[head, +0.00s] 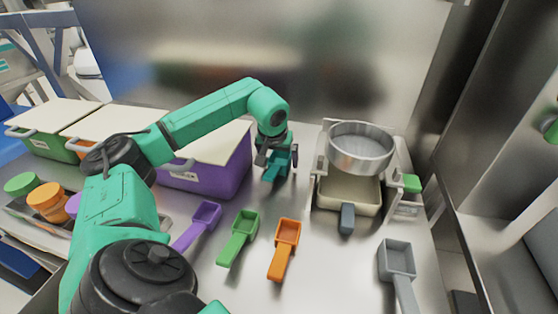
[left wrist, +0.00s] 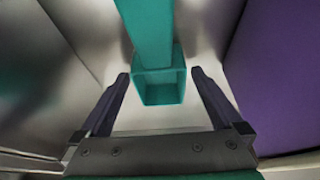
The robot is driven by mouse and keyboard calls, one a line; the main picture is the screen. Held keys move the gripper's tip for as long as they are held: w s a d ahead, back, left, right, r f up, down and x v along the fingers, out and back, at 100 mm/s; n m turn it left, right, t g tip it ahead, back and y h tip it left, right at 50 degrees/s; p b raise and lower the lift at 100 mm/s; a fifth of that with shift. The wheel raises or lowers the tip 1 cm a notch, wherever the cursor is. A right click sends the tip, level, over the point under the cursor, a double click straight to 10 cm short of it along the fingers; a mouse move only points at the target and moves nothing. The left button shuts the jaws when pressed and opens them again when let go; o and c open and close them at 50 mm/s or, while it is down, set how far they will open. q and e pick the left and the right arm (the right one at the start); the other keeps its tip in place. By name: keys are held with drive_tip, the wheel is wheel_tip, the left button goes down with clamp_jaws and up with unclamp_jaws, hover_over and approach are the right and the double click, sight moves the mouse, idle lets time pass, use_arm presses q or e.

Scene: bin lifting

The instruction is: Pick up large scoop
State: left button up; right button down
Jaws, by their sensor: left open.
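My left gripper (head: 277,168) is open and points down over the table beside the purple bin. In the left wrist view, a teal scoop-like piece (left wrist: 160,88) with a hollow box end and a long handle lies between the open fingers (left wrist: 160,76), apart from both. A grey scoop (head: 397,258) lies at the right, handle towards me. Smaller purple (head: 203,219), green (head: 241,233) and orange (head: 286,236) scoops lie in a row in front. I cannot tell which scoop counts as the large one. My right gripper is out of view.
The purple bin (head: 215,178) with a pale lid stands left of my left gripper, with more lidded bins further left. A stand holding a metal round pan (head: 361,146) is on the right. Coloured jars (head: 47,199) stand at far left. A metal wall rises behind.

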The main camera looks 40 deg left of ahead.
use_arm(q)
drive_tip(key=c, duration=1.4)
